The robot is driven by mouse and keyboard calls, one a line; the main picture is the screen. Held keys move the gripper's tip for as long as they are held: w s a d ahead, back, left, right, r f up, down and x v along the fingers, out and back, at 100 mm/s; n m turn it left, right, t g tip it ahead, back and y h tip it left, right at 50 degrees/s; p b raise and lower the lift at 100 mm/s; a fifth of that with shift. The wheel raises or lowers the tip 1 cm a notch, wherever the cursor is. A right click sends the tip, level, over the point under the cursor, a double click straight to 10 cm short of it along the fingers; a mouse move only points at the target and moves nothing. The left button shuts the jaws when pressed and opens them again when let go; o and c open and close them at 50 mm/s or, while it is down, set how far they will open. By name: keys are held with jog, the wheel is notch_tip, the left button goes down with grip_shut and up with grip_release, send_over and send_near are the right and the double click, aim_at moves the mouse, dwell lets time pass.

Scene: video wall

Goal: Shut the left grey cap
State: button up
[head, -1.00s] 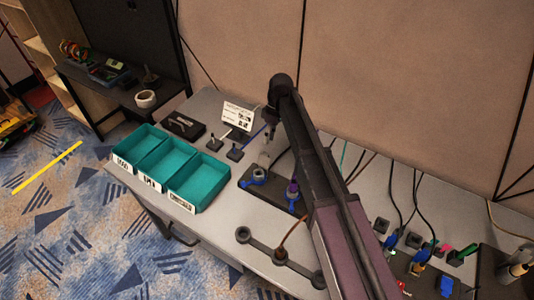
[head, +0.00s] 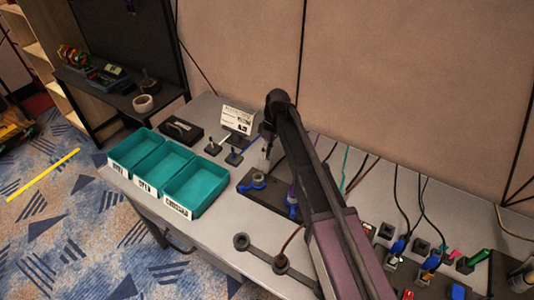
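The left fitting (head: 257,181), with a grey top and blue wings, sits on a black base plate (head: 272,196) on the grey bench. A pale grey upright piece (head: 266,158) shows just above it; I cannot tell whether this is the raised cap or part of my gripper. A second fitting (head: 292,198), blue and purple, stands to the right, partly hidden by my arm. My gripper (head: 265,147) points down close above the left fitting. Its fingers are too small and dark to tell open from shut, or whether they touch the cap.
Three teal bins (head: 196,188) stand on the left of the bench. A small white sign (head: 237,119) and small black stands (head: 234,157) are behind. A grey linkage (head: 279,262) lies in front. Cables and coloured plugs (head: 398,247) fill the right side.

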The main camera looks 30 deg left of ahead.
grip_shut()
jog(key=shift+s, duration=0.1)
